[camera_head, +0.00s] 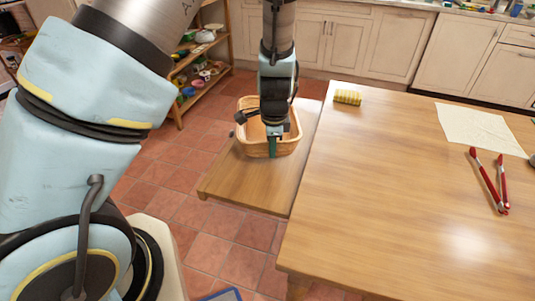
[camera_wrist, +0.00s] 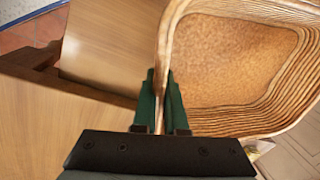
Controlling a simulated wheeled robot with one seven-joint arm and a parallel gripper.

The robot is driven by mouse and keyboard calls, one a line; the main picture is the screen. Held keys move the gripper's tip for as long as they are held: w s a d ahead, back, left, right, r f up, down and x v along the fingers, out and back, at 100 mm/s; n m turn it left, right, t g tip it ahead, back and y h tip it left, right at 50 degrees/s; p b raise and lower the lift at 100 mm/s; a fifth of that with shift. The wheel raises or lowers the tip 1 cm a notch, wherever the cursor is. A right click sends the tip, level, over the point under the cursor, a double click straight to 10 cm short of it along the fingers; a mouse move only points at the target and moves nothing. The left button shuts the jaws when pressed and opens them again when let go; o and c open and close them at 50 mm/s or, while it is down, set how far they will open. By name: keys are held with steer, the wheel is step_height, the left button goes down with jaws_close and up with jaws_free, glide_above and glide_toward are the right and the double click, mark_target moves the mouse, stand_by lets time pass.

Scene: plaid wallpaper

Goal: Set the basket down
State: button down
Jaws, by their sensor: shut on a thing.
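The tan woven basket (camera_head: 291,143) is at the far end of the low wooden bench (camera_head: 235,180) in the head view. My gripper (camera_head: 272,147) points down at the basket's near side. In the wrist view its green fingers (camera_wrist: 162,100) are shut on the rim of the basket (camera_wrist: 270,112), one on each side of the wall. The basket's inside looks empty in the wrist view. My arm covers part of the basket in the head view, and I cannot tell whether its base touches the bench.
A higher wooden table (camera_head: 400,190) stands right beside the bench. It holds a yellow striped item (camera_head: 347,97), a cream cloth (camera_head: 480,128) and red tongs (camera_head: 489,182). A shelf (camera_head: 200,75) stands behind at left. The bench's near part is clear.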

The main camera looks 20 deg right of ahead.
mark_target(272, 171)
steer(key=shift+f, duration=2.9)
steer(key=shift+f, duration=0.15)
steer(key=c, duration=1)
jaws_free()
steer(key=shift+o, duration=0.2)
step_height(272, 171, up, 12)
steer(key=s, duration=0.2)
steer(key=shift+a, duration=0.35)
